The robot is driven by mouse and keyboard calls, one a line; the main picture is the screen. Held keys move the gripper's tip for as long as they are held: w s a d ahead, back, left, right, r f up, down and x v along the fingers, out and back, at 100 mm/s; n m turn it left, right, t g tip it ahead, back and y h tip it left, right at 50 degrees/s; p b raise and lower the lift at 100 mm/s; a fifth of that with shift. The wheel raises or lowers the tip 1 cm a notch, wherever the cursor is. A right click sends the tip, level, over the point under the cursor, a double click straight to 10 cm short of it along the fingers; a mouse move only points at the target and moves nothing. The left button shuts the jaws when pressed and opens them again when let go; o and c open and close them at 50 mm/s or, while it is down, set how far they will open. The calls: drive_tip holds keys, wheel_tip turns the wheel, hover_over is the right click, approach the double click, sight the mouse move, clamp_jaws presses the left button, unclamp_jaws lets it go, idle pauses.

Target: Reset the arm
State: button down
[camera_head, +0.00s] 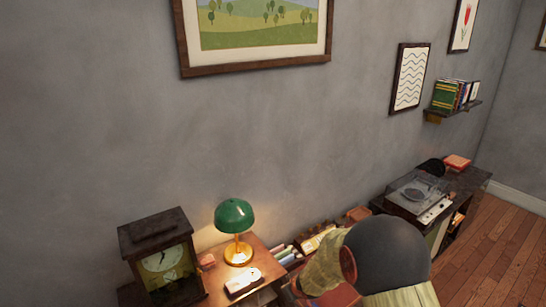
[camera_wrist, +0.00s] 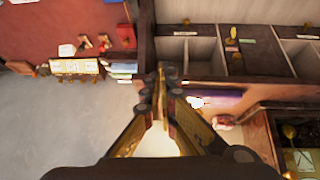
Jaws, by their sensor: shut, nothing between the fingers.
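My gripper (camera_wrist: 161,84) shows in the wrist view, its fingertips together with nothing between them. It hangs in front of a wooden cabinet with open compartments (camera_wrist: 178,52); I cannot tell whether it touches anything. In the head view, my arm (camera_head: 385,255) fills the lower middle right as a large dark rounded joint with a pale link below it. It hides part of the furniture behind, and the gripper itself cannot be made out there.
A green lamp (camera_head: 234,216) and a dark wooden clock (camera_head: 163,262) stand at lower left. A record player (camera_head: 420,195) sits on a dark cabinet at right. A wall shelf (camera_head: 457,109) holds books. Bare wooden floor (camera_head: 500,262) shows at lower right.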

drive_tip(key=s+d+r+m+g+h+b, duration=0.1)
drive_tip(key=s+d+r+g+h+b, duration=0.15)
drive_tip(key=s+d, duration=0.35)
drive_tip(key=s+d+r+m+g+h+b, duration=0.1)
drive_tip(key=s+d+r+m+h, duration=0.15)
drive_tip(key=s+d, duration=0.35)
drive_tip(key=s+r+m+t+y+b, duration=0.1)
drive_tip(key=s+r+b, duration=0.3)
drive_tip(key=s+b, duration=0.3)
drive_tip(key=s+r+m+t+y+b, duration=0.1)
drive_tip(key=s+r+b, duration=0.3)
drive_tip(key=s+b, duration=0.4)
drive_tip(key=s+m+t, duration=0.1)
drive_tip(key=s, duration=0.5)
drive_tip(key=shift+s+r+y+b, duration=0.15)
drive_tip(key=shift+r+y+b, duration=0.15)
drive_tip(key=shift+d, duration=0.1)
